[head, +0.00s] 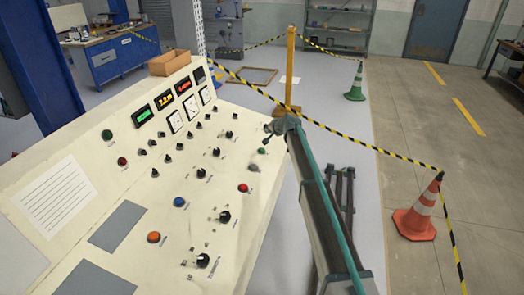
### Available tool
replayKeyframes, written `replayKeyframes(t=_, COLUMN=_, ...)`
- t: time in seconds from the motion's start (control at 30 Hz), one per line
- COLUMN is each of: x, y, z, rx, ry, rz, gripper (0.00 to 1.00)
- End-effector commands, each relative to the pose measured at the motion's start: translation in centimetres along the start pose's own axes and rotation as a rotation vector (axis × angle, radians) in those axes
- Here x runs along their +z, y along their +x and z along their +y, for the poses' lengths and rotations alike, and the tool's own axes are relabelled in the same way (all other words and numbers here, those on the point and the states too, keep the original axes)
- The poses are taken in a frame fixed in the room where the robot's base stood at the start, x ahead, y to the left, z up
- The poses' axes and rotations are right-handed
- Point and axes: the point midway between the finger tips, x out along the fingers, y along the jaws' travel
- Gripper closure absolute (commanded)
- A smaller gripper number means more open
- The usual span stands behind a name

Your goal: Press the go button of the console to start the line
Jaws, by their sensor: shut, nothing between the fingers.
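The console (62,243) is a cream sloping panel filling the left and middle of the head view. A green button (262,151) sits near its right edge, with a grey button (254,168) and a red button (243,188) below it. Another green button (107,134) is at the upper left. The labels are too small to read, so I cannot tell which is the go button. My gripper (266,138) is small in view, shut and empty, near the panel's right edge and just above the right green button in the picture. I cannot tell whether it touches the panel.
Black knobs, blue and orange buttons, meters and lit displays (163,99) cover the panel. A cardboard box (169,63) is behind it. A yellow post (291,65), striped tape, an orange cone (417,218) and a green cone (355,82) stand beyond. Floor at right is open.

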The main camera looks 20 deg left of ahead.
Motion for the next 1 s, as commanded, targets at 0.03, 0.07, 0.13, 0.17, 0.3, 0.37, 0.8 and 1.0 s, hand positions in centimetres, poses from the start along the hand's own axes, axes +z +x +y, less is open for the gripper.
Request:
replayKeyframes(t=0.03, x=0.0, y=0.0, z=0.0, rx=0.0, ry=0.0, rz=0.0, gripper=1.0)
replayKeyframes(t=0.07, x=0.0, y=0.0, z=0.0, rx=0.0, ry=0.0, rz=0.0, gripper=1.0)
replayKeyframes(t=0.13, x=0.1, y=0.1, z=0.1, rx=0.001, ry=0.0, rz=0.0, gripper=1.0)
replayKeyframes(t=0.17, x=0.1, y=0.1, z=0.1, rx=0.001, ry=0.0, rz=-0.001, gripper=1.0)
replayKeyframes(t=0.3, x=0.3, y=0.5, z=0.4, rx=0.001, ry=0.0, rz=-0.001, gripper=1.0)
replayKeyframes(t=0.37, x=0.6, y=0.7, z=0.6, rx=0.001, ry=0.0, rz=-0.001, gripper=1.0)
replayKeyframes(t=0.8, x=3.1, y=4.3, z=3.1, rx=0.001, ry=0.0, rz=-0.002, gripper=1.0)
replayKeyframes(t=1.0, x=4.2, y=5.8, z=4.3, rx=0.001, ry=-0.001, rz=-0.001, gripper=1.0)
